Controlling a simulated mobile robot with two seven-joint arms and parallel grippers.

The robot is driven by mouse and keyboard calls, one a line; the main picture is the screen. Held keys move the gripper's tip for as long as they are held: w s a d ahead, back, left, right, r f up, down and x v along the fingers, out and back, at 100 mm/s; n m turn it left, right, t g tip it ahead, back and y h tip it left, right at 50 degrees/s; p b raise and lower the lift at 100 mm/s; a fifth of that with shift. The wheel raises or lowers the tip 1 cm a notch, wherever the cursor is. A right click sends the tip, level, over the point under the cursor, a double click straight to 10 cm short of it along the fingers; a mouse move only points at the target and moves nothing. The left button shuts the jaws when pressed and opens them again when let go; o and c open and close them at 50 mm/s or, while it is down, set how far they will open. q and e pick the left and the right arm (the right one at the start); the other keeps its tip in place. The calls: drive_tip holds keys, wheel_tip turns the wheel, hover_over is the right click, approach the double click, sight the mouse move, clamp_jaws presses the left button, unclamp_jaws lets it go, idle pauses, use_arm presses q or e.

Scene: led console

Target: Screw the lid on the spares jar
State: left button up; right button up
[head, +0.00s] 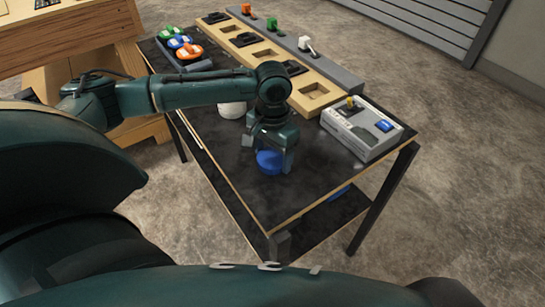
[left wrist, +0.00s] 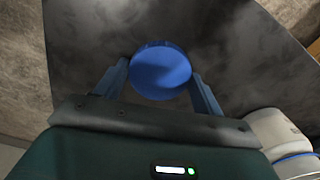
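The blue round lid (head: 269,161) is under my left gripper (head: 271,157), near the front part of the dark table. In the left wrist view the lid (left wrist: 160,70) sits between the two fingers of my left gripper (left wrist: 160,78). Both fingers meet its sides, so the gripper looks shut on it. I cannot tell whether the lid rests on the table or hangs just above it. A white jar (head: 232,109) stands behind my left arm, which hides part of it. A white rounded body (left wrist: 275,130) shows at the lower right of the wrist view. My right gripper is not in view.
A grey box with a lever and blue button (head: 362,128) stands at the table's right side. A wooden block with sockets (head: 312,93) and a grey strip with coloured switches (head: 330,72) run along the back. A tray with coloured pieces (head: 183,52) is at far left.

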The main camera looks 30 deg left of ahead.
sight(273, 157)
use_arm(q)
drive_tip(key=c, duration=0.5)
wheel_tip(273, 157, up, 10)
drive_tip(key=shift+r+p, duration=0.1)
drive_tip(key=shift+p, duration=0.6)
drive_tip(key=shift+d, duration=0.1)
